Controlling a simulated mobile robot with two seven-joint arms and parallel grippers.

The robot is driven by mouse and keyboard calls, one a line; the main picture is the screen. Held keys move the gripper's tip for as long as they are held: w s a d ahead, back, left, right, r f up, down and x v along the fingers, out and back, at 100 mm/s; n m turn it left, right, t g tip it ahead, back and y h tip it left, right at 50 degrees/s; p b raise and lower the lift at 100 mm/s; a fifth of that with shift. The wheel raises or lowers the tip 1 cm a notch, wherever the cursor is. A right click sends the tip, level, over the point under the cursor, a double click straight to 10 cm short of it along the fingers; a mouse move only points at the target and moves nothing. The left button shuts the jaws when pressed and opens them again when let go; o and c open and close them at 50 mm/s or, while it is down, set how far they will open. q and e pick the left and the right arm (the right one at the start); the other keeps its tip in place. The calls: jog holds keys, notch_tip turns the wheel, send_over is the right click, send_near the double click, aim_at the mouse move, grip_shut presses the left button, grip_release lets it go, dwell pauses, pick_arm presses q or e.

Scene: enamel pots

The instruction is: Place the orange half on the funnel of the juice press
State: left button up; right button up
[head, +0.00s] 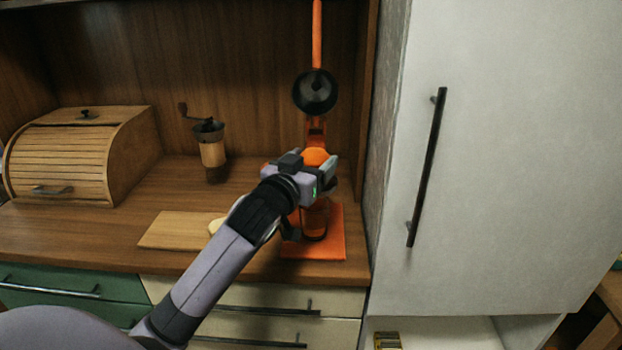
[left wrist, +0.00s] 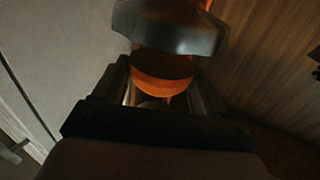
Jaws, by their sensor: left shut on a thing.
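The orange juice press stands on the counter near its right end, with an orange base (head: 335,245), an upright, a raised lever and a dark pressing head (head: 315,92). My left gripper (head: 318,172) is at the press, below the pressing head, and is shut on the orange half (head: 315,156). In the left wrist view the orange half (left wrist: 162,72) sits between the fingers, under the grey pressing head (left wrist: 170,28). The funnel is mostly hidden by my gripper, so I cannot tell whether the orange half touches it. A glass (head: 315,218) stands on the base below. My right gripper is out of view.
A cutting board (head: 175,230) with a pale piece (head: 216,226) on it lies left of the press. A coffee grinder (head: 212,150) and a wooden bread box (head: 75,155) stand farther left. A tall white cabinet (head: 510,150) closes off the right side.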

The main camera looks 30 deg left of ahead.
pick_arm(q)
jog(key=shift+f, duration=1.7)
jog(key=shift+f, duration=0.15)
jog(key=o, duration=1)
jog(key=shift+o, duration=0.2)
jog(key=shift+r, duration=0.2)
jog(key=shift+s+f, duration=0.1)
jog(key=shift+s, duration=0.25)
jog(key=s+d+b, duration=0.1)
jog(key=s, duration=1)
jog(key=shift+d, duration=0.4)
